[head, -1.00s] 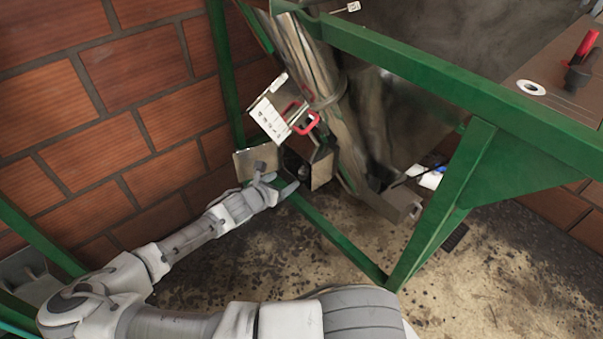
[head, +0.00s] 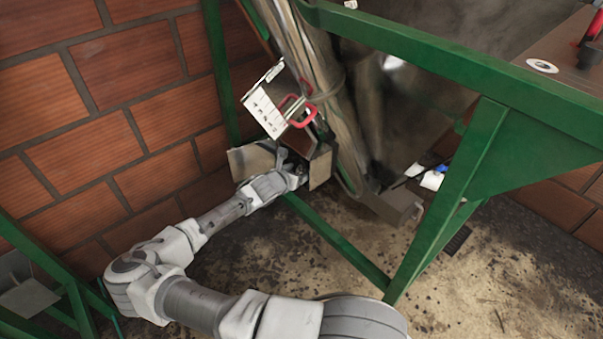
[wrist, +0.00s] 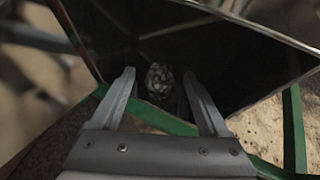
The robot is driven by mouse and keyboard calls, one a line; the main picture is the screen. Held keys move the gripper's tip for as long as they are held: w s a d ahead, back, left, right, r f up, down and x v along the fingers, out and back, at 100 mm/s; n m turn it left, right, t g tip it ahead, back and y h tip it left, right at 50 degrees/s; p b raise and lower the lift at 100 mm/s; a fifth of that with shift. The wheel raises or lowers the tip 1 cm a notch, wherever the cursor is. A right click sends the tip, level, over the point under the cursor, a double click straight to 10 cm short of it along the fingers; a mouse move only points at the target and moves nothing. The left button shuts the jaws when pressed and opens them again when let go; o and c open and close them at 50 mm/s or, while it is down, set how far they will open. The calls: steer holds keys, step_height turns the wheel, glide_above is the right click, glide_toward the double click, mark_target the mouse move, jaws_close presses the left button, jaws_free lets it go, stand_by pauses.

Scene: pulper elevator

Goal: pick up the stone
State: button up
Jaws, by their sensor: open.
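The stone (wrist: 159,80) is a speckled grey-and-pale lump. In the wrist view it lies inside a dark opening, between and just beyond the two fingertips of my gripper (wrist: 158,88). The fingers are apart, one on each side of the stone; whether either touches it I cannot tell. In the head view my gripper (head: 300,178) reaches into the open boxy metal housing at the foot of the slanted pipe. The stone cannot be made out in the head view.
An open hatch with a white label (head: 265,115) and a red handle (head: 299,112) hangs just above my gripper. A green frame bar (head: 340,243) runs below it. The slanted pipe (head: 310,60) stands to the right, a brick wall (head: 60,130) to the left.

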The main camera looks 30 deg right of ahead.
jaws_close()
stand_by(0.4)
steer(key=shift+r, duration=0.15)
